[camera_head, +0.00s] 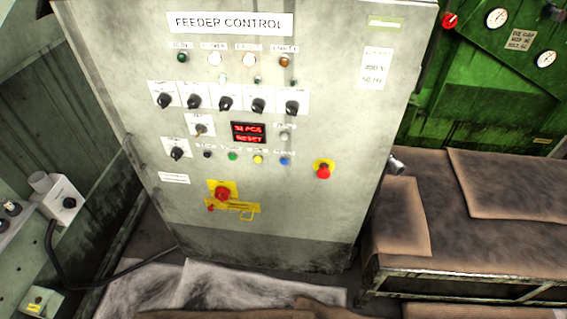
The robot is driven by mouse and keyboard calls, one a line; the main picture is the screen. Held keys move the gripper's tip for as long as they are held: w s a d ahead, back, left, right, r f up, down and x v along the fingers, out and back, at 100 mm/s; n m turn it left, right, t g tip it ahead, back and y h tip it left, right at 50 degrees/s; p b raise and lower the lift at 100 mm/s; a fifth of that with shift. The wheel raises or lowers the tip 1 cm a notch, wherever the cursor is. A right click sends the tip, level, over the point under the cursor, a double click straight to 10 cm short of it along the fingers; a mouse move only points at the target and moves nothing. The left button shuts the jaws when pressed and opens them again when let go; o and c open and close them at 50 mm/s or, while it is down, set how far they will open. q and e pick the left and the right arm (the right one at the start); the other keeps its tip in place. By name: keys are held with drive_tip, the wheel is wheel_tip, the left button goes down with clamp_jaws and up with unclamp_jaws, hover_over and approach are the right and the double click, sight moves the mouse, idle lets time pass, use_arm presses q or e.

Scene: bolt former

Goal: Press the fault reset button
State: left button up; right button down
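The grey feeder control cabinet (330,220) stands upright in the middle of the head view. Its front has a row of small buttons: a black one (207,154), a green one (233,156), a yellow one (258,160) and a blue one (284,161). Their small labels are too blurred to read, so I cannot tell by label which is the fault reset button. A pale round button (284,137) sits above the blue one, beside a display (248,132) with red text. Neither of my grippers is in view.
A red mushroom button (323,171) on yellow and a red rotary switch (222,194) are near the small buttons. Several black selector knobs (225,103) sit above. A brown-topped bench (500,235) stands right. A green machine (480,80) is behind it.

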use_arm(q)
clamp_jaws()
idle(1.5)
